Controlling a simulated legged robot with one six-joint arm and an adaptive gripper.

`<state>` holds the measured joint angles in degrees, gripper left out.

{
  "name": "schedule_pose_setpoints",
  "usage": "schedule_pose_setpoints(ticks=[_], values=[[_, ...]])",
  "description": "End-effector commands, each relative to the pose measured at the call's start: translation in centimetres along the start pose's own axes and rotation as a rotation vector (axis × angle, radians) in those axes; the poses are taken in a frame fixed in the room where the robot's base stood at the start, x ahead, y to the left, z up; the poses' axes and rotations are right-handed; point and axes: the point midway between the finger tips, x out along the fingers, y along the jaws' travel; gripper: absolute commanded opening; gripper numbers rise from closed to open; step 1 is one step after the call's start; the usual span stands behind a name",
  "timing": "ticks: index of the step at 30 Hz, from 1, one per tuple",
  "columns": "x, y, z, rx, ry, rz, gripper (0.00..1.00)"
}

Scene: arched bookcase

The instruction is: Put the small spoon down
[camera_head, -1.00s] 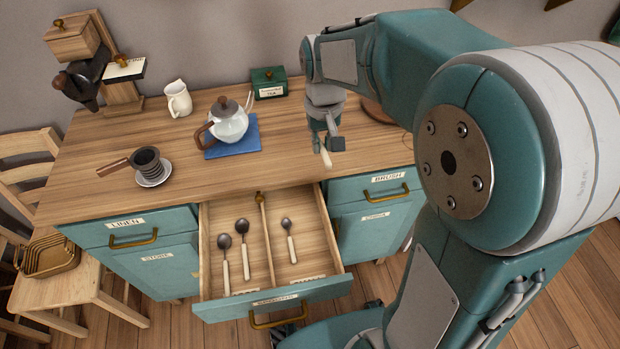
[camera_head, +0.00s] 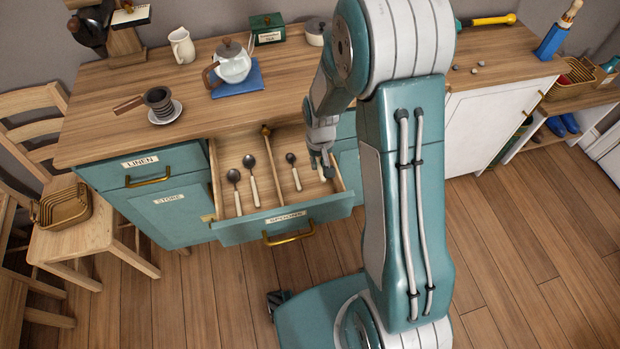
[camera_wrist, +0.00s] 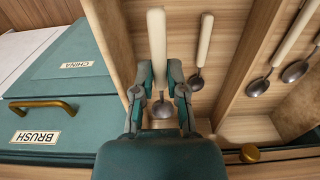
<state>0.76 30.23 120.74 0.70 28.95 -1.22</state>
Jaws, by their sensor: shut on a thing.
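My gripper (camera_head: 320,158) is low over the right compartment of the open drawer (camera_head: 290,222). In the wrist view its fingers (camera_wrist: 160,82) are shut on the small spoon's cream handle (camera_wrist: 157,35), with the dark bowl (camera_wrist: 161,108) showing between them. In the head view a bit of the cream handle (camera_head: 323,177) shows below the fingers. I cannot tell whether the spoon touches the drawer floor. A second small spoon (camera_head: 293,170) lies in the same compartment, beside the held one; it also shows in the wrist view (camera_wrist: 203,45).
A wooden divider (camera_head: 271,150) splits the drawer. Two larger spoons (camera_head: 234,190) (camera_head: 250,178) lie in the left compartment. The drawer's right wall is close to my gripper.

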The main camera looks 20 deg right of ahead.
Motion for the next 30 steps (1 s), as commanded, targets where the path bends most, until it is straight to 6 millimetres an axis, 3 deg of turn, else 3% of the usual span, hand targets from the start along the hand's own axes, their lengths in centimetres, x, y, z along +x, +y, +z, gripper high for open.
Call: schedule_pose_setpoints(ticks=[3,15,25,26,27,28,30], values=[[2.2,-0.4,0.1,-0.003,-0.003,0.004,0.0],[6.6,-0.4,0.1,-0.003,-0.003,0.004,0.0],[7.0,-0.4,0.0,-0.003,0.0,0.005,0.0],[7.0,-0.4,0.0,-0.003,0.001,0.005,0.26],[7.0,-0.4,0.0,-0.003,0.001,0.005,0.44],[7.0,-0.4,0.0,-0.003,0.001,0.005,0.52],[7.0,-0.4,0.0,-0.003,0.001,0.005,0.52]])
